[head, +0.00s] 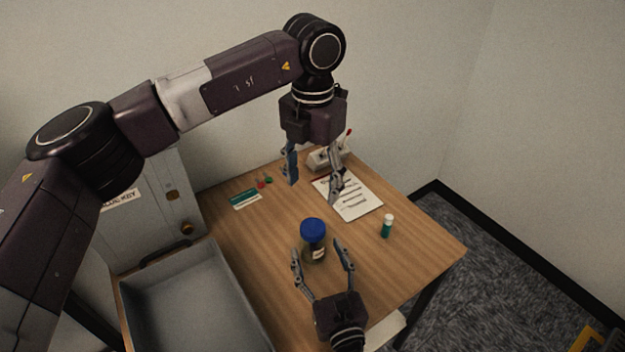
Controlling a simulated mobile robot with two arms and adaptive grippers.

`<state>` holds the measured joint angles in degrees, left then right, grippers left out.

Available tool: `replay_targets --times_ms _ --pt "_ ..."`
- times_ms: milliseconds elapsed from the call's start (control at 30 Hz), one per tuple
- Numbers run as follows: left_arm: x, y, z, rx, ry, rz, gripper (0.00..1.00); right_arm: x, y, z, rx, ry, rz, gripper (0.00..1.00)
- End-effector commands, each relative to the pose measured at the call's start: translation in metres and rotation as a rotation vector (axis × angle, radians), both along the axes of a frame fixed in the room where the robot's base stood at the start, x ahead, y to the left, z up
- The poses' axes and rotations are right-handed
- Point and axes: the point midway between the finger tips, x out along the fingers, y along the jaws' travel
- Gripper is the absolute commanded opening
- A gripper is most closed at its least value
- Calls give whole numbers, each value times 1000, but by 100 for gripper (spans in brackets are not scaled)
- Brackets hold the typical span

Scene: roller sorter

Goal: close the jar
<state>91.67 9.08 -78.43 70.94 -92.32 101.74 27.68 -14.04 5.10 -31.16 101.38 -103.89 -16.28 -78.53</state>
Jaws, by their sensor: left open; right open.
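The jar (314,251) stands upright on the wooden table, a dark glass body with a pale label. A blue lid (313,229) sits on top of it; I cannot tell whether it is screwed tight. My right gripper (322,262) is open at the front of the jar, with one finger on each side of it; I cannot tell whether they touch it. My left gripper (313,188) is open and empty, pointing down above the table behind the jar.
A grey tray (250,312) lies at the left front, with a grey cabinet (183,210) behind it. A small green bottle with a white cap (387,228) stands right of the jar. A printed sheet (360,204), a small device (325,158) and a green card (243,196) lie farther back.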

Motion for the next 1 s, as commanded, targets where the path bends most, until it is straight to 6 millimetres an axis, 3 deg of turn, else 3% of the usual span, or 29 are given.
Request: replay_targets --times_ms 200,400,1000 --pt "0 0 0 0 0 0 60 -47 -13 -1 -4 2 3 62" --pt "0 0 0 0 0 0 60 -71 -20 0 -1 1 1 62" --pt "0 0 0 0 0 0 60 -76 -21 0 0 0 0 62"
